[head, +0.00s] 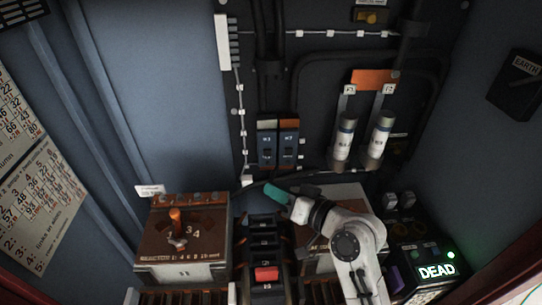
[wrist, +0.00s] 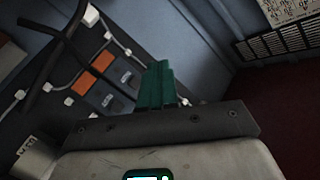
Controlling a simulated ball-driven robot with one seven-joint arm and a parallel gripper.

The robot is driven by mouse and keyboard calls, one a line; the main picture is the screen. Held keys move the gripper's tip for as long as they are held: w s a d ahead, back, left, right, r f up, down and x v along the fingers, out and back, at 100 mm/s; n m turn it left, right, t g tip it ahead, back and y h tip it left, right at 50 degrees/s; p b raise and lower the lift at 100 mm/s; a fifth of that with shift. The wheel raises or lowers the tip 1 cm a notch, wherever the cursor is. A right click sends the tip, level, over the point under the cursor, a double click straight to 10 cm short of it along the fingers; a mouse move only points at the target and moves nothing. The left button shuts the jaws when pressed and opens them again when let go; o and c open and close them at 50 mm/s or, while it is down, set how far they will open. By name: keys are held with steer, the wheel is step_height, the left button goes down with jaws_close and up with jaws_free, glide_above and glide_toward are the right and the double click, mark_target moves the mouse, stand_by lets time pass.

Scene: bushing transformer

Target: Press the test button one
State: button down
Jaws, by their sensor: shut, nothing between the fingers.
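My gripper (head: 276,194) has teal fingers, pressed together with nothing between them. In the head view it points left above the black stepped unit in the lower middle. Its teal fingers also show in the wrist view (wrist: 158,85), pointing away toward the wall. I cannot pick out a button labelled test one. A dark box (head: 416,252) at the lower right has small dark green round spots, a lit green lamp (head: 450,255) and a lit sign reading DEAD (head: 437,271). My gripper is well left of this box, touching none of it.
A brown-topped box with an orange-handled selector (head: 175,220) stands at lower left. A red block (head: 266,273) sits on the black unit. Two grey cylinders (head: 343,140) hang under an orange plate (head: 375,78). An EARTH box (head: 520,80) is on the right wall.

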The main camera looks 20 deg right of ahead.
mark_target(267, 152)
steer(key=shift+w, duration=0.15)
steer(key=shift+w+d+b, duration=0.4)
steer(key=shift+w+d, duration=0.05)
steer(key=shift+w, duration=0.9)
steer(key=shift+w+d+b, duration=0.45)
steer(key=shift+w, duration=0.9)
steer(key=shift+w+d+b, duration=0.4)
steer(key=shift+w+d, duration=0.05)
steer(key=shift+w, duration=0.9)
steer(key=shift+w, duration=0.15)
steer(key=shift+w+d, duration=0.15)
steer(key=shift+w, duration=0.1)
steer(key=shift+w+d+b, duration=0.1)
steer(key=shift+w+b, duration=0.3)
steer(key=shift+s+a+p, duration=0.25)
steer(key=shift+s+p, duration=0.1)
steer(key=shift+s, duration=0.45)
